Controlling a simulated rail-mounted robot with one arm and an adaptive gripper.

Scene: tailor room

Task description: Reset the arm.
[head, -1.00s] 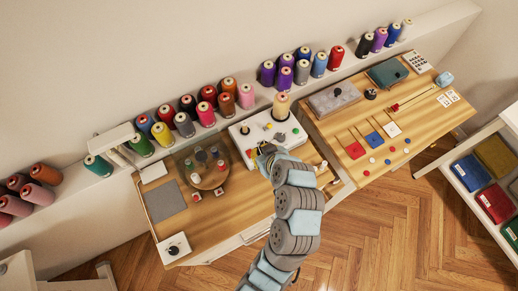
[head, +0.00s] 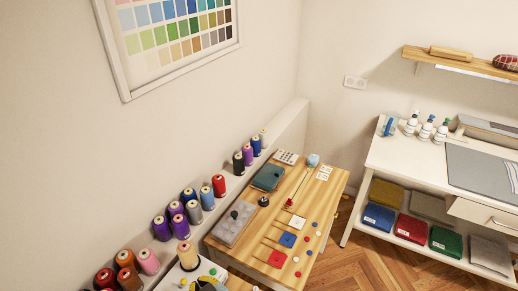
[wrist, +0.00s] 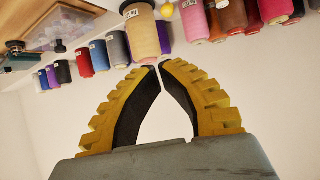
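My gripper (wrist: 159,65) shows in the wrist view with its two yellow-and-black fingers curving together until the tips meet or nearly meet. Nothing is held between them; only pale wall shows in the gap behind the tips. In the head view only a small yellow and dark part of my gripper (head: 208,284) shows at the bottom edge, by the white machine (head: 178,277) with the cream spool (head: 187,256). The rest of my arm is out of the head view.
Thread spools (head: 190,200) line the ledge along the wall. The wooden table (head: 262,229) holds a grey box (head: 235,222), a teal case (head: 268,177), coloured squares and buttons. A white shelf unit (head: 375,165) with folded fabrics stands at right. Floor shows between them.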

